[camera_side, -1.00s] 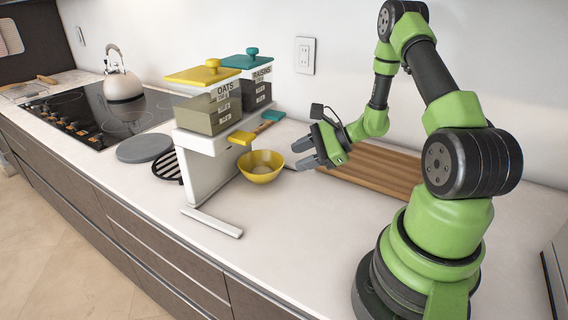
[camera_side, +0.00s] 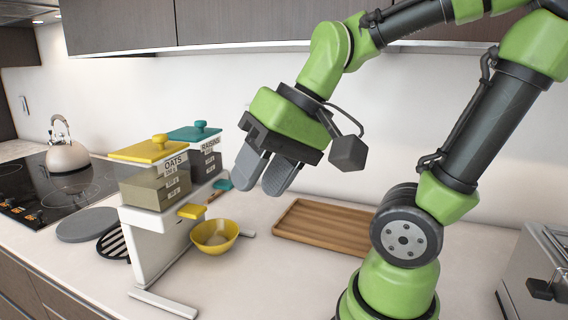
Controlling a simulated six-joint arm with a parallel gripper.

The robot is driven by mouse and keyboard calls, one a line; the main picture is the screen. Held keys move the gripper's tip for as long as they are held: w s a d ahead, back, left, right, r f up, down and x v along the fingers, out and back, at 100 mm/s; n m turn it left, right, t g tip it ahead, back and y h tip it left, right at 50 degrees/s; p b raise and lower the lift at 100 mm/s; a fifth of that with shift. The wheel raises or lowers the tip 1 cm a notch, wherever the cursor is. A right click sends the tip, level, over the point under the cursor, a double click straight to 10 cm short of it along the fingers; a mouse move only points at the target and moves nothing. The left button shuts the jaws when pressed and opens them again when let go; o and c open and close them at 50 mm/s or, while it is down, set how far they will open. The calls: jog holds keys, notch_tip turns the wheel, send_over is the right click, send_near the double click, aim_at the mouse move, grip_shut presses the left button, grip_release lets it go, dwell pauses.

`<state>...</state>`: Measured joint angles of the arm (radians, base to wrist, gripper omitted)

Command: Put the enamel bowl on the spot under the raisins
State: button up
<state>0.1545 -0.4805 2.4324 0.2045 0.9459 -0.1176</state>
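The yellow enamel bowl (camera_side: 226,244) stands upright on the counter, just right of the dispenser stand (camera_side: 150,250) and near the yellow lever (camera_side: 192,211). A paler patch shows inside it; I cannot tell what it is. The OATS bin (camera_side: 155,188) with a yellow lid is the nearer one. The RAISINS bin (camera_side: 206,162) with a teal lid stands behind it, with a teal lever (camera_side: 222,185) on its right. The spot under the raisins is not clearly visible. My gripper (camera_side: 264,182) is above and right of the bowl, fingers apart, empty, pointing down and left.
A wooden board (camera_side: 325,228) lies on the counter to the right. A grey disc (camera_side: 87,224) and a black striped trivet (camera_side: 112,243) lie left of the stand. A kettle (camera_side: 67,156) stands on the cooktop. A metal appliance (camera_side: 540,275) is at the right edge.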

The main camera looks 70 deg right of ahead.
jog(key=s+r+n+t, duration=0.1)
jog(key=s+n+h, duration=0.1)
jog(key=s, duration=0.1)
jog(key=shift+r+t, duration=0.35)
jog(key=shift+t, duration=0.05)
